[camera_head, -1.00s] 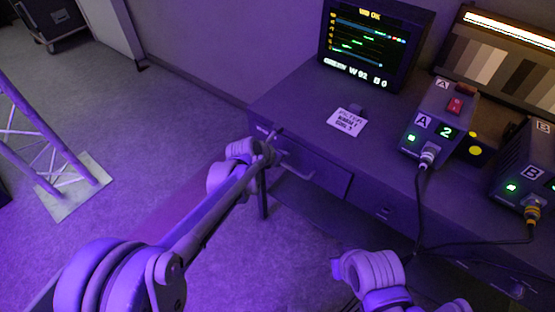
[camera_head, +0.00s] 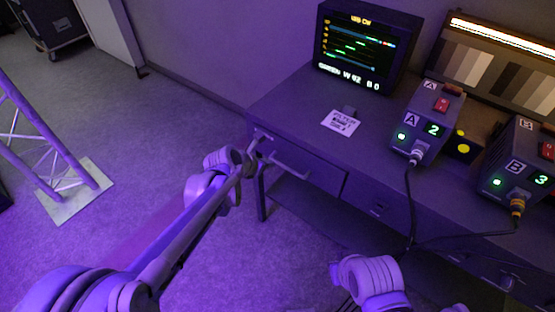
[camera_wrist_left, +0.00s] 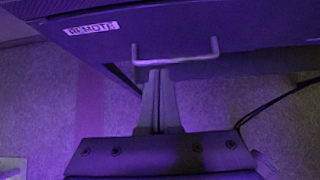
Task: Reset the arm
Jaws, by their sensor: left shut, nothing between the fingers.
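My left arm reaches in from the lower left in the head view, its gripper (camera_head: 258,142) near the front left corner of the desk, left of the drawer handle (camera_head: 290,163). In the left wrist view the left gripper (camera_wrist_left: 158,76) has its two narrow fingers together with nothing between them. Their tips appear just below the bar handle (camera_wrist_left: 176,58) of the drawer marked REMOTE (camera_wrist_left: 92,28). Whether they touch the handle I cannot tell. Part of my right arm (camera_head: 370,280) shows at the bottom of the head view; its gripper cannot be made out.
The desk (camera_head: 283,108) carries a monitor (camera_head: 356,50), a paper card (camera_head: 341,122), box A (camera_head: 428,122) and box B (camera_head: 515,168), with cables hanging down the front. A truss tower (camera_head: 40,145) stands at the left. Floor between is clear.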

